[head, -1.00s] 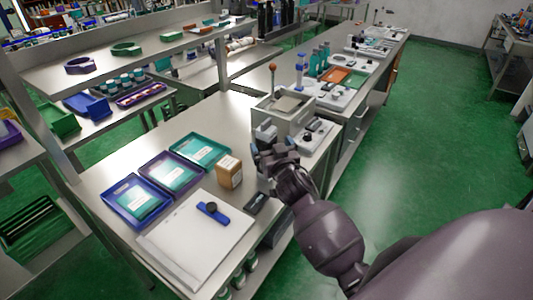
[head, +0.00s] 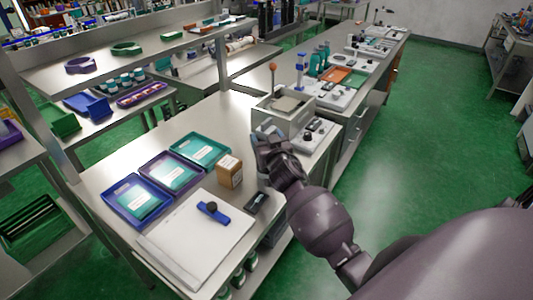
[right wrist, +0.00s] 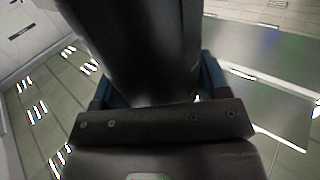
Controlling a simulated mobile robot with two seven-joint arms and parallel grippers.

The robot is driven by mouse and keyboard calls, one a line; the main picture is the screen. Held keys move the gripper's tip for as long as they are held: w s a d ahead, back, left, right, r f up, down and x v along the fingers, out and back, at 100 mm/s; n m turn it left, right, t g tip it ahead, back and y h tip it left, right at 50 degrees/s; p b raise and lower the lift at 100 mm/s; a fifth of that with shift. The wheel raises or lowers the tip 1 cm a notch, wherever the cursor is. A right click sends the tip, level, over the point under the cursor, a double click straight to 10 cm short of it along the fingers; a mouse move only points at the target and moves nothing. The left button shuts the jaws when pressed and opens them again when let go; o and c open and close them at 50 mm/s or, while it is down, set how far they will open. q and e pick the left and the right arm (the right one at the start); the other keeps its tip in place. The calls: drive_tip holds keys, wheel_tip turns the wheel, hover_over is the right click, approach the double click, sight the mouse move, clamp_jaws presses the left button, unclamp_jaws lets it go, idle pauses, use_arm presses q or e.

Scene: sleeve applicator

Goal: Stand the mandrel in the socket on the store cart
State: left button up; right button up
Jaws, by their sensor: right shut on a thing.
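My right gripper (head: 264,143) is over the bench, just in front of the grey applicator with the orange-knobbed lever. In the right wrist view its blue-edged fingers are shut on a dark, smooth, thick piece (right wrist: 140,45), which looks like the mandrel. This piece runs up out of the top of that view. In the head view the hand mostly hides it, so I cannot tell its lower end or whether it touches the applicator. I cannot make out the store cart or its socket in these frames. My left gripper is not in view.
The grey applicator (head: 285,113) stands beyond the hand, with a white control box (head: 316,135) at its right. Blue, purple and teal trays (head: 203,149), a tan box (head: 229,171) and a white board (head: 192,243) lie on the near bench.

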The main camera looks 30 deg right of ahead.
clamp_jaws()
drive_tip(key=shift+r, duration=0.1)
